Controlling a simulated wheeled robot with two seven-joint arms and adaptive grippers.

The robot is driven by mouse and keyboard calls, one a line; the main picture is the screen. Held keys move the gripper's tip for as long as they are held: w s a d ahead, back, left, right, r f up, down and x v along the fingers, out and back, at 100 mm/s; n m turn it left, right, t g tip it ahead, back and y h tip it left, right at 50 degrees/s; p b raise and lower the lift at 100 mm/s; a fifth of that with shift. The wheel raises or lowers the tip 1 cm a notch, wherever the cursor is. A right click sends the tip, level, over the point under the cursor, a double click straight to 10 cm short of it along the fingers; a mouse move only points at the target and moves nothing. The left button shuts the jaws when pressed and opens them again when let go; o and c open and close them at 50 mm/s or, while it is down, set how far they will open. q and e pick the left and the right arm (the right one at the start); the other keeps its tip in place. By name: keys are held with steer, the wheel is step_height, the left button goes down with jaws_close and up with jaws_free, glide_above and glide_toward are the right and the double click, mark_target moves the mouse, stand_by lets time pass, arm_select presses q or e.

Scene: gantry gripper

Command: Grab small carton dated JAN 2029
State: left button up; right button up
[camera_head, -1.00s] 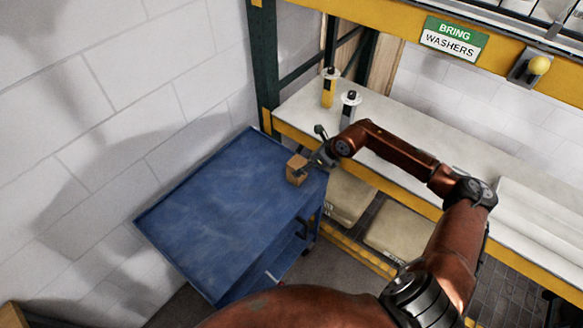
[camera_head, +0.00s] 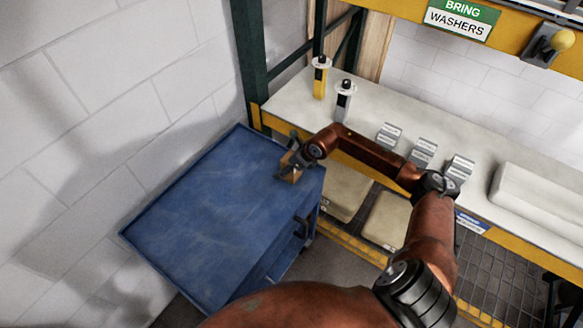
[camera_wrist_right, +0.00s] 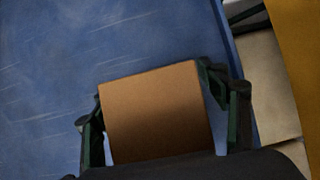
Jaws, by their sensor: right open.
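A small brown carton (camera_head: 291,176) sits on the blue cart top (camera_head: 215,200), near the cart's right edge. My right gripper (camera_head: 286,166) is at the carton, with its jaws around it. In the right wrist view the carton (camera_wrist_right: 155,110) fills the space between the two open fingers (camera_wrist_right: 165,112), one on each side. A narrow gap shows at the right finger; contact at the left finger is unclear. No date can be read on the faces in view. My left gripper is not in view.
A pale counter (camera_head: 380,115) with a yellow edge runs behind the cart. A green post (camera_head: 248,55) rises beside the cart. Most of the cart top is clear.

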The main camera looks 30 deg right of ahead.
steer(key=shift+w+a+f, duration=0.1)
steer(key=shift+w+f, duration=0.05)
steer(key=shift+f, duration=0.05)
steer(key=shift+c, duration=0.6)
steer(key=c, duration=1.3)
steer(key=shift+r, duration=0.1)
steer(key=shift+c, duration=0.4)
